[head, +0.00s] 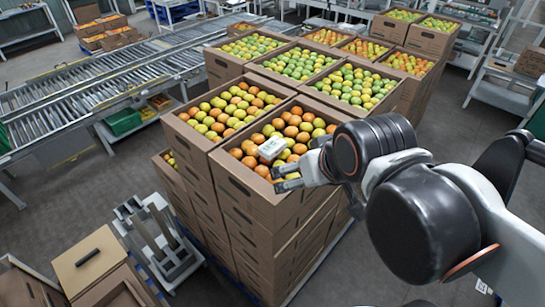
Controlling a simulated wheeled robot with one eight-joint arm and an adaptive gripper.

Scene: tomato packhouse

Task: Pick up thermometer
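A small white boxy device with a greenish display, which looks like the thermometer (271,149), shows over the tomatoes in the nearest right-hand carton (262,199). My gripper (287,178) is at that carton's near right edge, just below and right of the device in the picture. Its grey fingertips show close to the device. The gap between the fingers and any contact with the device are too small to make out. Part of the gripper is hidden behind my own wrist.
More stacked tomato cartons (196,148) stand to the left and behind. Roller conveyors (100,90) run at the left. Grey floor (450,120) is clear at the right.

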